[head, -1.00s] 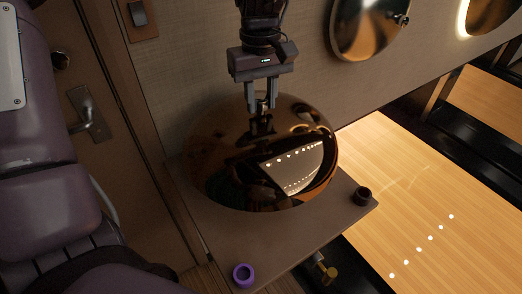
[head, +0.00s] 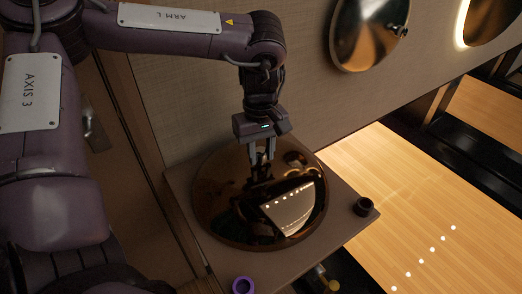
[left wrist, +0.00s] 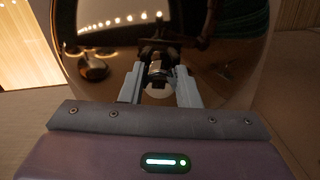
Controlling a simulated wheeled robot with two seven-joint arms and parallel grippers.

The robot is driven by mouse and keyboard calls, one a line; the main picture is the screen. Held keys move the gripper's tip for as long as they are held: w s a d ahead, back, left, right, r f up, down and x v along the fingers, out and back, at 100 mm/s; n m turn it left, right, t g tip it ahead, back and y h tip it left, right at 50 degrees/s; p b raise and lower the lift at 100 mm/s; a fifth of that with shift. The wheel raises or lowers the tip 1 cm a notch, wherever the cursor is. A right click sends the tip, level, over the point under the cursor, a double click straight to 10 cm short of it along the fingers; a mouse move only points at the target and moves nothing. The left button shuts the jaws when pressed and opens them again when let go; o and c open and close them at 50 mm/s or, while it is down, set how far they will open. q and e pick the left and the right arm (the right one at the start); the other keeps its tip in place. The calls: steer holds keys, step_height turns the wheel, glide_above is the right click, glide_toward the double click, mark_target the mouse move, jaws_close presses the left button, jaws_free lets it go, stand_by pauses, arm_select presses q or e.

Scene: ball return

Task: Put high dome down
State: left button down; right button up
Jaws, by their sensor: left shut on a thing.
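The high dome (head: 225,215) is a large, shiny bronze-coloured dome. In the head view it is over the brown shelf (head: 340,232), low against its top; I cannot tell whether its whole rim touches. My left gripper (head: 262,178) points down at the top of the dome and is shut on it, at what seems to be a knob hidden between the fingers. In the left wrist view the dome (left wrist: 235,75) fills the middle and mirrors the gripper (left wrist: 160,92). My right gripper is not in view.
A dark cup-like ring (head: 363,207) stands at the shelf's right corner, and a purple ring (head: 242,286) at its front edge. Another mirrored dome (head: 365,35) is on the wall. A wooden lane (head: 420,215) lies lower at right. A door handle (head: 92,125) is at left.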

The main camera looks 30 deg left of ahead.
arm_select(q)
steer(key=c, duration=1.5)
jaws_free()
steer(key=shift+f, duration=0.15)
steer(key=o, duration=0.4)
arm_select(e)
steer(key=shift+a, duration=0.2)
arm_select(q)
steer(key=shift+r, duration=0.25)
step_height(320, 180, up, 12)
steer(key=shift+w+a+f+p, duration=0.1)
steer(key=shift+a+p, duration=0.05)
steer(key=shift+p, duration=0.35)
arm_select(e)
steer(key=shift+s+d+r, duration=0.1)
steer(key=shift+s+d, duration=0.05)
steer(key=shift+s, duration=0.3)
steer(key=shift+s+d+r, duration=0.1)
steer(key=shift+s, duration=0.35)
